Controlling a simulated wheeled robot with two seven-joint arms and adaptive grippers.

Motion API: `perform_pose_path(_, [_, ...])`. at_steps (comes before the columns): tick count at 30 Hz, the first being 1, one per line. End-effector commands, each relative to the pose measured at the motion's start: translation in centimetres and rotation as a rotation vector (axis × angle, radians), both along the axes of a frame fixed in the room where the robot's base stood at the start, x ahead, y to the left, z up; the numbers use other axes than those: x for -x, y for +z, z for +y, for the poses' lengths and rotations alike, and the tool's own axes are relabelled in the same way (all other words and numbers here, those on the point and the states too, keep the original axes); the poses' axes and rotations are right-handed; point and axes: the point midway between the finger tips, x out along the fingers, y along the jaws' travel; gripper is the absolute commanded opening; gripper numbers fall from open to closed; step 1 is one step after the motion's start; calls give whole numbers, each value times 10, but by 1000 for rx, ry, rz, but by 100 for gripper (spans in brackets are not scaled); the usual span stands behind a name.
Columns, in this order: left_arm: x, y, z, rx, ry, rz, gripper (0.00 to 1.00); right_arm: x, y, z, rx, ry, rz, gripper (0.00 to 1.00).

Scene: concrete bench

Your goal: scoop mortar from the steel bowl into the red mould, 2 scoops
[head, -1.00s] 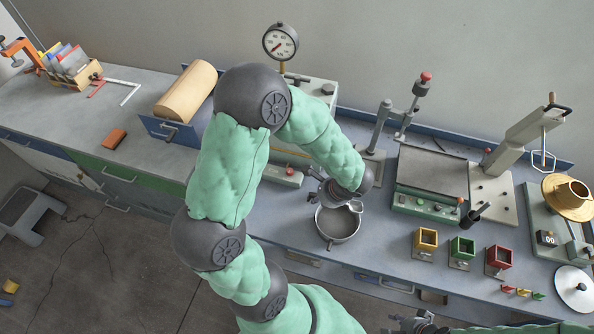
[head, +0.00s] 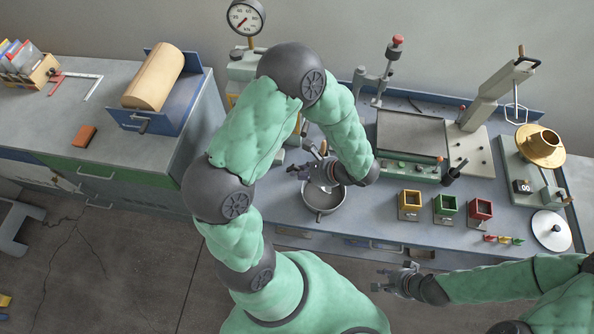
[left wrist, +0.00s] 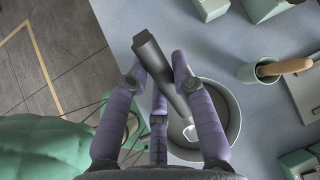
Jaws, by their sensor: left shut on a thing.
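The steel bowl (head: 325,211) stands on the bench below my left gripper (head: 318,172). In the left wrist view the left gripper (left wrist: 157,72) is shut on the dark handle of the scoop (left wrist: 152,58). The scoop's small bright lower end lies over or inside the bowl (left wrist: 233,125); I cannot tell whether it touches the mortar or holds any. The red mould (head: 480,208) stands to the right of the bowl, at the right end of a row of moulds. My right gripper (head: 378,279) looks open and empty, in front of the bench.
A yellow mould (head: 410,202) and a green mould (head: 446,206) stand between the bowl and the red mould. Small coloured pieces (head: 503,239) and a white disc (head: 551,230) lie to the right. A flat-topped machine (head: 411,138) stands behind the moulds.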

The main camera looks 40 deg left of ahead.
Motion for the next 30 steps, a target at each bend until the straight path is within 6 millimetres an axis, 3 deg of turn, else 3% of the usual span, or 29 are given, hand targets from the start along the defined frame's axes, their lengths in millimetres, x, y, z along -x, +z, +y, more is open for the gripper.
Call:
perform_pose_path(15, [-4, -57, -5, -58, 0, 41, 0, 0, -52, 0, 0, 0, 0, 35])
perform_pose_path(30, [-4, -65, -6, -67, 1, 47, 0, 0, -59, 0, 0, 0, 0, 35])
